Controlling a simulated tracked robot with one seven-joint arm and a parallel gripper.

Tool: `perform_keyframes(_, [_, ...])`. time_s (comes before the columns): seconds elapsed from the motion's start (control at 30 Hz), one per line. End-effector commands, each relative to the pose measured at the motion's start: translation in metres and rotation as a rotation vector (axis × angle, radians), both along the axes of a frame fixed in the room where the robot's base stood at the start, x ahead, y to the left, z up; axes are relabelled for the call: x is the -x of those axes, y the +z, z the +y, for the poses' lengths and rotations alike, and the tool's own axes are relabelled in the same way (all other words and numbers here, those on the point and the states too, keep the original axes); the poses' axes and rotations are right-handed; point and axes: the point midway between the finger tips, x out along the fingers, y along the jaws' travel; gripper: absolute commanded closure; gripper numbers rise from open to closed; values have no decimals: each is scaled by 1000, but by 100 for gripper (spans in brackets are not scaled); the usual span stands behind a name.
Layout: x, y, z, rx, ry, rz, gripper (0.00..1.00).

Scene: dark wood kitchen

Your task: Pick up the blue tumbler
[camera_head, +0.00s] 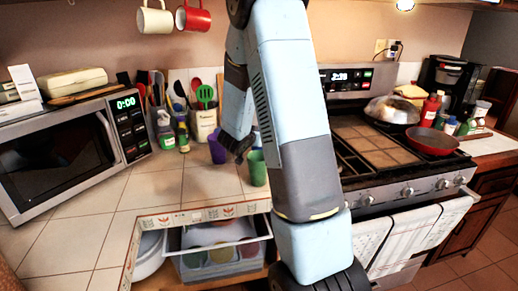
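A purple-blue tumbler (217,148) stands upright on the tiled counter (160,190), left of my gripper; it is the only bluish tumbler I can make out. A green tumbler (257,168) stands just to the right, partly hidden behind my arm. My gripper (238,156) is dark and points down between the two tumblers, close to both. Its fingers are small and dark here, so I cannot tell whether they are open or touch either tumbler.
An open drawer (184,274) below the counter holds several coloured cups. A microwave (60,160) stands at left, with utensils and bottles behind. The stove (365,150) with a red pan (432,141) is at right. Mugs hang above. The counter's front left is clear.

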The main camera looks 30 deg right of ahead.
Motion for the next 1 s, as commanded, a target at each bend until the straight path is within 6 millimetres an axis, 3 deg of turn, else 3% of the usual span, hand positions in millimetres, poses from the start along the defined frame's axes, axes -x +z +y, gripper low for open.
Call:
perform_keyframes(0.1, [0, 0, 1, 0, 1, 0, 0])
perform_keyframes(0.6, [0, 0, 1, 0, 1, 0, 47])
perform_keyframes(1.0, [0, 11, 2, 1, 1, -4, 48])
